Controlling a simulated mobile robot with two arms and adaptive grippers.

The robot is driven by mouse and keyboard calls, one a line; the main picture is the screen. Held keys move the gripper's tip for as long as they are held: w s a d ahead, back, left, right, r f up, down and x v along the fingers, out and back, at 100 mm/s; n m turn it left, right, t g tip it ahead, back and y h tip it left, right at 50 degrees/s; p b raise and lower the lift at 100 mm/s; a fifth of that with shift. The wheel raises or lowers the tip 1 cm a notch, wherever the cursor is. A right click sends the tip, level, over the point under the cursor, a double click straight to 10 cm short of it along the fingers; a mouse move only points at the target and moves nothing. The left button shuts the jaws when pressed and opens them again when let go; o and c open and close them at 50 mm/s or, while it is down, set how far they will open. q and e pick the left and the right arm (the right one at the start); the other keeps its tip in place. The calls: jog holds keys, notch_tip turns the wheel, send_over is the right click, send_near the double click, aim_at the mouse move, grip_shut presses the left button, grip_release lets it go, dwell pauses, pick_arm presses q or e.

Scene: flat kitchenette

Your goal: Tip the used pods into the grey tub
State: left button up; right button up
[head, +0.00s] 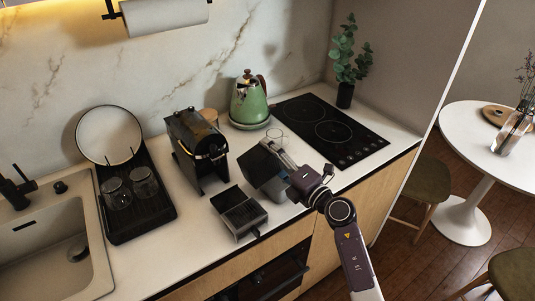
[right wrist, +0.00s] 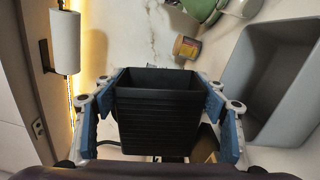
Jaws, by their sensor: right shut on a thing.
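My right gripper (right wrist: 162,105) is shut on a black ribbed pod container (right wrist: 158,110), its blue pads pressing on both sides. In the right wrist view the container's open rim shows, but its inside is dark and no pods can be made out. The grey tub (right wrist: 280,75) is close beside it on the right of that view. In the head view the tub (head: 257,172) is on the counter, just left of my right gripper (head: 285,167); the held container is hard to tell apart there. My left gripper is not in view.
A black coffee machine (head: 198,150) stands behind, with a black, metal-topped tray unit (head: 239,212) in front. A green kettle (head: 249,103), glass mug (head: 278,137) and hob (head: 333,130) are farther back. A dish rack (head: 140,205) and sink (head: 50,250) lie left.

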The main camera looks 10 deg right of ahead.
pick_arm(q)
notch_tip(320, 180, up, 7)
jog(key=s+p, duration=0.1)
jog(key=p, duration=0.5)
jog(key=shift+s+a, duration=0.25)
pick_arm(e)
jog(key=d+m, duration=0.1)
jog(key=m, duration=0.1)
jog(key=w+d+m, duration=0.1)
jog(key=m, duration=0.2)
jog(key=d+m, duration=0.1)
jog(key=m, duration=0.2)
jog(key=shift+w+d+f, duration=0.1)
jog(key=shift+w+f, duration=0.05)
jog(key=shift+f, duration=0.15)
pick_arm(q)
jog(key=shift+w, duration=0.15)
pick_arm(e)
jog(key=shift+f, duration=0.1)
